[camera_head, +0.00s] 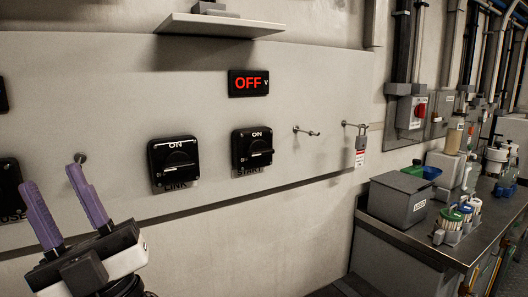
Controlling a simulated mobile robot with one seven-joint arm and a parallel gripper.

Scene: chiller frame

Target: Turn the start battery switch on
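The start battery switch (252,149) is a black square box on the grey panel, with "ON" at its top and a START label below. Its rotary handle lies roughly crosswise, with a white mark toward the right. A black display (248,84) above it shows red "OFF". My gripper (54,174) is at the lower left, its two purple fingers apart and pointing up, with nothing between them. It is well left of the start switch and apart from it.
A similar LINK switch (174,163) sits between my gripper and the start switch. Another black switch (10,190) is cut off at the left edge. Hooks, one with a padlock (360,143), project at right. A shelf (219,25) juts out above. A cluttered bench (408,232) stands at right.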

